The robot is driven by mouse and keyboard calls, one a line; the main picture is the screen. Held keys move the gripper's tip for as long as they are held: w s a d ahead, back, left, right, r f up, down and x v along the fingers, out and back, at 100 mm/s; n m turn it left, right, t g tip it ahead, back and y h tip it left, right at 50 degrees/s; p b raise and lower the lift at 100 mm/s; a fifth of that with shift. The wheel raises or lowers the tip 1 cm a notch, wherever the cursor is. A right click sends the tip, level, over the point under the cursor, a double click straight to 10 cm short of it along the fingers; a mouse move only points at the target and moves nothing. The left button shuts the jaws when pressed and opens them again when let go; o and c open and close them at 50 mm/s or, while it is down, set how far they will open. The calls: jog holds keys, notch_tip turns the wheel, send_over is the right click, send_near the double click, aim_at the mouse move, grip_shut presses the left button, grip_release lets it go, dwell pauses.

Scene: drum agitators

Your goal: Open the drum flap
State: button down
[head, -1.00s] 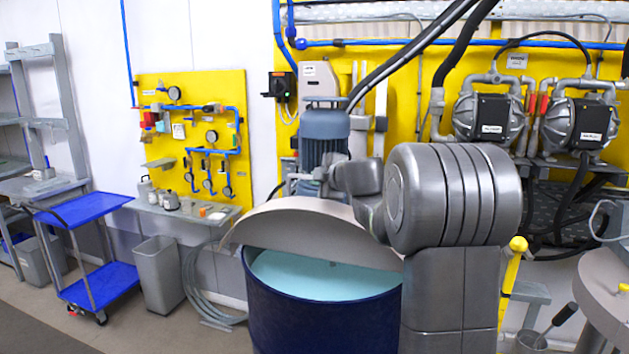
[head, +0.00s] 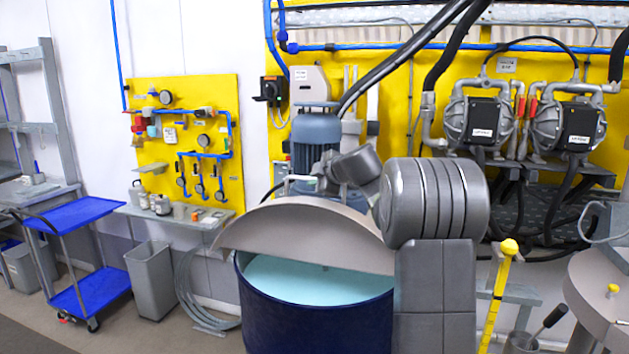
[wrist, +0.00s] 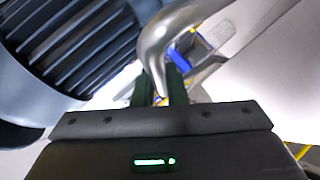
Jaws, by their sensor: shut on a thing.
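The drum (head: 315,320) is dark blue, with pale blue contents visible at its front. Its grey-beige half-round flap (head: 290,235) stands raised at a steep tilt over the drum's back part. In the wrist view, my gripper (wrist: 160,88) is shut on a curved, shiny metal handle (wrist: 172,32), with its dark green fingers either side of the bar. A pale flat surface, probably the flap, fills the right of that view.
A blue-grey motor (head: 315,135) stands close behind the flap; its ribbed body also fills the wrist view's upper left (wrist: 70,50). A yellow post (head: 497,295) and another drum top (head: 605,285) are at right. A blue trolley (head: 80,215) and grey bin (head: 150,280) are left.

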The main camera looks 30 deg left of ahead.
jog(key=c, duration=1.5)
grip_release()
jog(key=b+v, duration=0.1)
jog(key=v, duration=1.3)
jog(key=shift+s+b, duration=0.1)
jog(key=shift+b, duration=0.25)
jog(key=shift+a, duration=0.15)
jog(key=p+x, duration=0.1)
jog(key=x, duration=1.2)
jog(key=shift+a+f+p, duration=0.2)
jog(key=shift+a+p, duration=0.05)
jog(key=shift+p, duration=0.1)
jog(key=shift+d, duration=0.1)
